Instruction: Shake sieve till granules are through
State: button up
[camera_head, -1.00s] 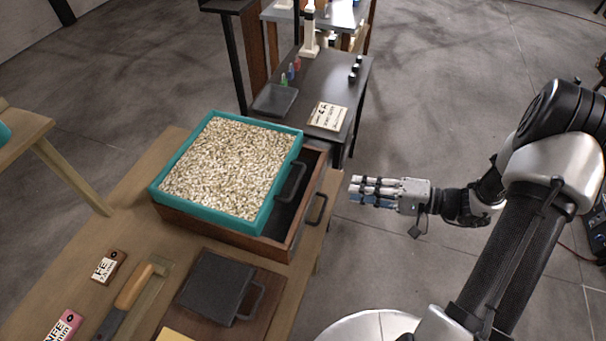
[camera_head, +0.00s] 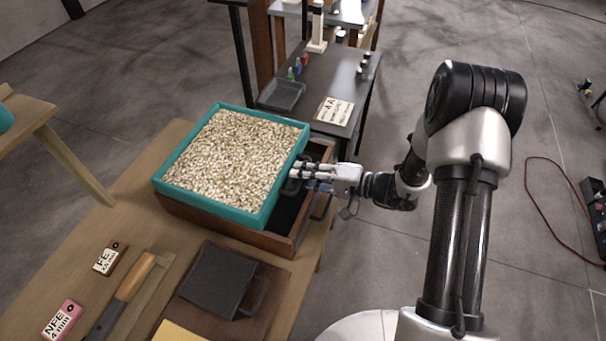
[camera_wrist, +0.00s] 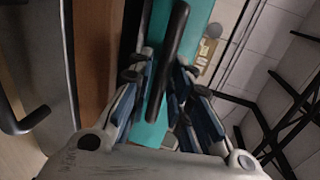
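The teal-framed sieve (camera_head: 208,205) is heaped with pale granules (camera_head: 225,158) and rests on a wooden box (camera_head: 225,229). Its black handle (camera_wrist: 172,55) faces right. My gripper (camera_head: 297,179) has its fingers at this handle. In the wrist view my gripper (camera_wrist: 160,80) has its blue-padded fingers spread on either side of the handle, with gaps showing, so it is open around it. The box reaches past the sieve on the right, where a dark interior shows. Whether granules lie under the sieve is hidden.
On the wooden table (camera_head: 95,225) lie a dark handled pan (camera_head: 218,280) on a board, a wooden-handled brush or scraper (camera_head: 135,276), and label blocks (camera_head: 63,319). A dark table (camera_head: 335,80) behind holds a tray, small bottles and a card.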

jog(key=shift+a, duration=0.1)
jog(key=shift+c, duration=0.3)
grip_shut()
